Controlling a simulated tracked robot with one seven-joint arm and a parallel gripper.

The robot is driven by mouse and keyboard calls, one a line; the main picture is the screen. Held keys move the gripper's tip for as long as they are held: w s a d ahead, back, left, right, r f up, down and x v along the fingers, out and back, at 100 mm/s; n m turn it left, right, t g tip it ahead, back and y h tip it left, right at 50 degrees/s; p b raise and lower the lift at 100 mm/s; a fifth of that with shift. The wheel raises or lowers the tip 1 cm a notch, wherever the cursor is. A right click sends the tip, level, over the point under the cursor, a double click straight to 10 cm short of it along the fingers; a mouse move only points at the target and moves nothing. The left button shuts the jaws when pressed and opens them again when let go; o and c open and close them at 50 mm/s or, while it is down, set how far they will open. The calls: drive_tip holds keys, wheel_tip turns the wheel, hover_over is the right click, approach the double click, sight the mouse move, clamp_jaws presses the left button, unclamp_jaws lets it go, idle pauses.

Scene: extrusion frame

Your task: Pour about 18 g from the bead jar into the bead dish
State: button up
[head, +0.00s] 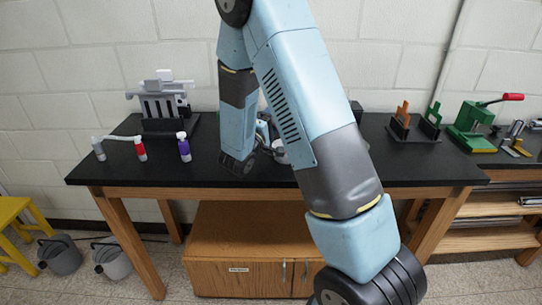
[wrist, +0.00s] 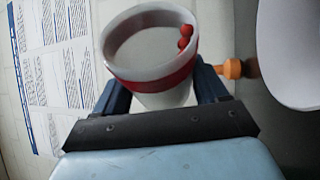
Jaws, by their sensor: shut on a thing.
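The bead jar (wrist: 150,80) is a white round vessel with a red band, its open mouth facing the wrist camera. A couple of red beads (wrist: 185,36) show against its inner wall at the right. My gripper (wrist: 160,95) is shut on the jar, with a blue finger on each side. A large white rounded thing (wrist: 290,50), probably the bead dish, is cut off at the right edge of the wrist view, apart from the jar. In the head view my arm hides the jar and most of the gripper; a small pale thing (head: 280,151) shows beside the arm.
An orange knobbed piece (wrist: 232,69) lies just right of the jar. A printed sheet (wrist: 55,70) is at the left. On the black bench (head: 330,170) stand small bottles (head: 184,147), a grey rack (head: 163,100), a board with orange and green pieces (head: 415,125) and a green press (head: 475,122).

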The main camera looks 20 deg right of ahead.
drive_tip(key=shift+s+r+m+h, duration=0.1)
drive_tip(key=shift+r+m+h, duration=0.15)
drive_tip(key=shift+m, duration=0.25)
idle(0.7)
drive_tip(key=n, duration=0.1)
drive_tip(key=f+n+y, duration=0.1)
drive_tip(key=n, duration=0.1)
drive_tip(key=shift+w+f, duration=0.1)
drive_tip(key=shift+w, duration=0.3)
drive_tip(key=shift+w+a+f+n+y, duration=0.1)
drive_tip(key=shift+f+n+y, duration=0.25)
drive_tip(key=shift+n, duration=0.25)
